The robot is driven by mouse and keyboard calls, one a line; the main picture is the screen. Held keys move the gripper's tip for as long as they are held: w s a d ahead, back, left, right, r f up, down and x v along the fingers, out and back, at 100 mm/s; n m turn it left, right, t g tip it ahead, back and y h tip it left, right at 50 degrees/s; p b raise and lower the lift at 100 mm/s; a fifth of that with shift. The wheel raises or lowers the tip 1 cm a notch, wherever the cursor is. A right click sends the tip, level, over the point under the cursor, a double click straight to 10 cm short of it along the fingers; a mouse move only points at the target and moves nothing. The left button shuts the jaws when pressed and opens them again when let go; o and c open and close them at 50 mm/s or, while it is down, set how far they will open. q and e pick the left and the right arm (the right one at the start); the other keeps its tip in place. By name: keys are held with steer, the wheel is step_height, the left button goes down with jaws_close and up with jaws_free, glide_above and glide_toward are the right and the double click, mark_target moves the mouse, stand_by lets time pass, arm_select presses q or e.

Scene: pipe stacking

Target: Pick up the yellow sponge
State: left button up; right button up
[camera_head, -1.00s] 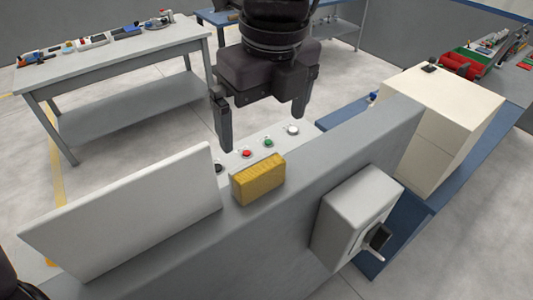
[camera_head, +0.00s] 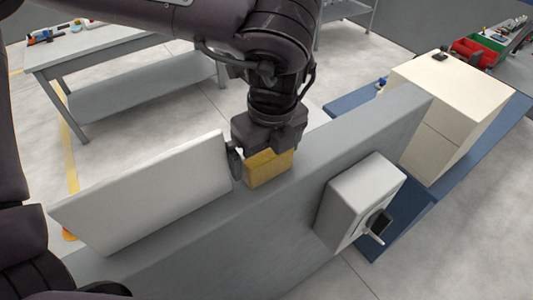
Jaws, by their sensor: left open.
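The yellow sponge (camera_head: 268,170) is a rectangular block on top of the grey wall-like console (camera_head: 215,222), in the middle of the head view. My left gripper (camera_head: 262,160) is right over it, pointing down. One finger shows at the sponge's left side, and the gripper body covers the sponge's upper part. The jaws are open around the sponge; the far finger is mostly hidden, so contact cannot be told. My right gripper is not seen.
A white slanted panel (camera_head: 150,195) stands just left of the sponge. A light grey box with a black switch (camera_head: 358,200) sticks out of the console's front. A cream cabinet (camera_head: 445,115) stands at the right. A grey table (camera_head: 120,55) is behind at the left.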

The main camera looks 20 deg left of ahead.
mark_target(267, 151)
arm_select(q)
steer(key=shift+d, duration=0.1)
steer(key=shift+c, duration=0.4)
steer(key=c, duration=0.7)
steer(key=shift+r, duration=0.1)
steer(key=shift+r, duration=0.25)
step_height(267, 151, up, 8)
steer(key=shift+f+b, duration=0.1)
steer(key=shift+b, duration=0.7)
step_height(267, 151, up, 11)
steer(key=shift+r+p, duration=0.2)
steer(key=shift+p, duration=0.7)
